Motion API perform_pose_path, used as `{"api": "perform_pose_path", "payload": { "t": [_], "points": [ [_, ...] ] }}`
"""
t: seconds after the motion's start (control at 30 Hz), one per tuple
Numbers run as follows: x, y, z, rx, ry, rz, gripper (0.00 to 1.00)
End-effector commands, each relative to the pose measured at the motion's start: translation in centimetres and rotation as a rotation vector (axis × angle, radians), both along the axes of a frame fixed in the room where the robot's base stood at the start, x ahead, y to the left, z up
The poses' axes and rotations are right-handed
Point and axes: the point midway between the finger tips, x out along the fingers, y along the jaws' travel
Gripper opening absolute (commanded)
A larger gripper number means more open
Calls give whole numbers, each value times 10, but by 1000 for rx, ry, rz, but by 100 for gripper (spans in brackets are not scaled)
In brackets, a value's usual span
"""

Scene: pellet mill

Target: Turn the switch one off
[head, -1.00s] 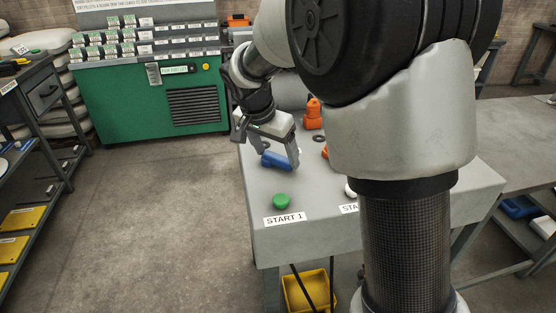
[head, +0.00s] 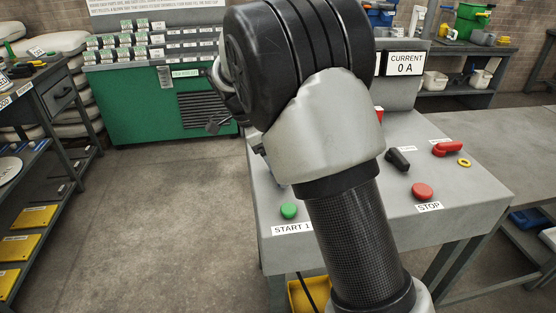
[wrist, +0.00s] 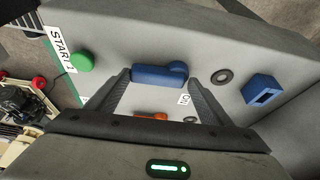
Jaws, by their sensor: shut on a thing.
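A blue switch handle (wrist: 158,75) lies on the grey console top in the wrist view, with a small, partly hidden white label (wrist: 184,99) beside it. I cannot read a number for this switch. My gripper (wrist: 160,78) has one fingertip at each end of the blue handle and is shut on it. In the head view my own arm hides the gripper and the blue handle. A green button (head: 289,211) labelled START 1 is at the console's near left corner; it also shows in the wrist view (wrist: 81,61).
A dark ring (wrist: 221,76) and a blue slotted block (wrist: 262,92) lie right of the handle. An orange part (wrist: 151,116) shows between my fingers. Right of my arm are a black handle (head: 398,160), a red handle (head: 447,149), a yellow ring (head: 464,162) and a red STOP button (head: 422,191).

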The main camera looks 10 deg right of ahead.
Motion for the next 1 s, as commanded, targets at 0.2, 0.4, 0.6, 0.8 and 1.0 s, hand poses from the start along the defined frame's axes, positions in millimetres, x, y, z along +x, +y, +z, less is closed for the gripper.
{"api": "perform_pose_path", "payload": {
  "t": [0.2,0.4,0.6,0.8,1.0],
  "points": [
    [-6,0,-3,-4,20,-45,34],
    [-6,0,-4,-3,21,-52,34],
    [-6,1,-4,-2,21,-52,34],
    [-5,1,-3,-2,17,-48,87],
    [-4,2,-1,-1,13,-45,87]
  ]
}}
